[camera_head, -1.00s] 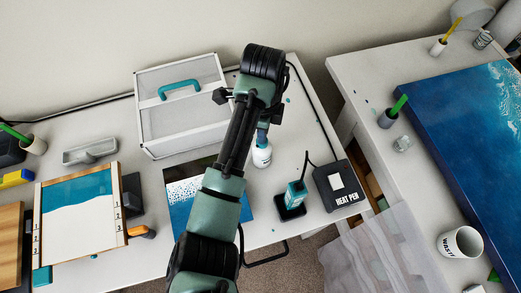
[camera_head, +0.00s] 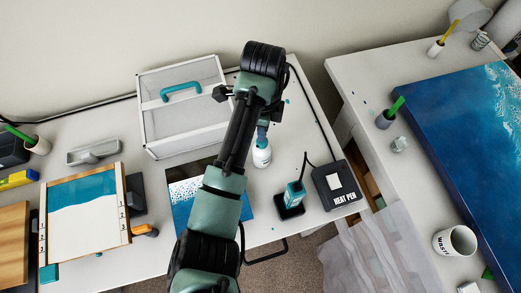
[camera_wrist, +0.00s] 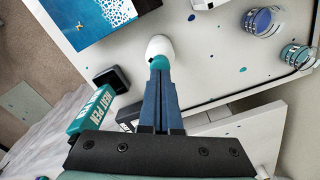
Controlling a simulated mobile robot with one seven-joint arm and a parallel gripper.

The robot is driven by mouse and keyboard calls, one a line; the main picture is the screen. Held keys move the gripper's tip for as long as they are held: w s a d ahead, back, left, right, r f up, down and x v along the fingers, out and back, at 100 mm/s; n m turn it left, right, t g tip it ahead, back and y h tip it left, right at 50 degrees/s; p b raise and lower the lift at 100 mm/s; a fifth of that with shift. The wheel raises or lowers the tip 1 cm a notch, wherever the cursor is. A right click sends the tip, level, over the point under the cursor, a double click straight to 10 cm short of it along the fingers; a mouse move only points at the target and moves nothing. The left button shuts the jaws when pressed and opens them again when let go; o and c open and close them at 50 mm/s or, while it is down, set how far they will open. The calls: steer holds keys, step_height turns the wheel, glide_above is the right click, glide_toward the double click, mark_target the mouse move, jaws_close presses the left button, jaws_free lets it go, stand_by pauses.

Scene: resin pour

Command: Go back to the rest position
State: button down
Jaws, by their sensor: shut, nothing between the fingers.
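My gripper (camera_wrist: 160,65) points down at the table in the wrist view, its fingers together with nothing between them. In the head view my arm reaches over the table, and my wrist hides most of the gripper. A white bottle (camera_head: 262,154) stands on the table just below the gripper; in the wrist view its rounded white body (camera_wrist: 160,46) shows beyond the fingertips. Whether the fingertips touch it I cannot tell. The heat pen (camera_head: 295,192) stands in its black holder (camera_head: 290,211), beside the heat pen box (camera_head: 338,186).
A mesh-sided case (camera_head: 184,108) with a teal handle stands behind my arm. A framed blue-and-white panel (camera_head: 84,230) lies at left, and a blue panel (camera_head: 183,203) lies under my arm. A second table at right holds a large blue board (camera_head: 470,150) and a waste cup (camera_head: 455,242).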

stand_by(0.4)
steer(key=w+d+r+n+t+h+b, duration=0.2)
steer(key=w+d+r+n+t, duration=0.35)
steer(key=w+r, duration=0.55)
step_height(320, 180, up, 20)
steer(key=w+d+n+t+h, duration=0.15)
steer(key=n+t, duration=0.25)
steer(key=t, duration=0.5)
steer(key=s+a+r+n+t+y, duration=0.1)
steer(key=s+a+r+n+t, duration=0.1)
steer(key=s+r, duration=0.4)
steer(key=s+a+r+n+t+y+b, duration=0.1)
steer(key=s+r+n+t, duration=0.4)
steer(key=r, duration=0.6)
steer(key=s+a+r+n+t+y+b, duration=0.1)
steer(key=s+a+r+n+t, duration=0.3)
steer(key=s+r+t, duration=0.2)
step_height(320, 180, up, 3)
steer(key=s, duration=0.2)
steer(key=shift+s, duration=0.4)
steer(key=c, duration=1.5)
jaws_free()
steer(key=shift+y, duration=0.25)
steer(key=shift+c, duration=0.2)
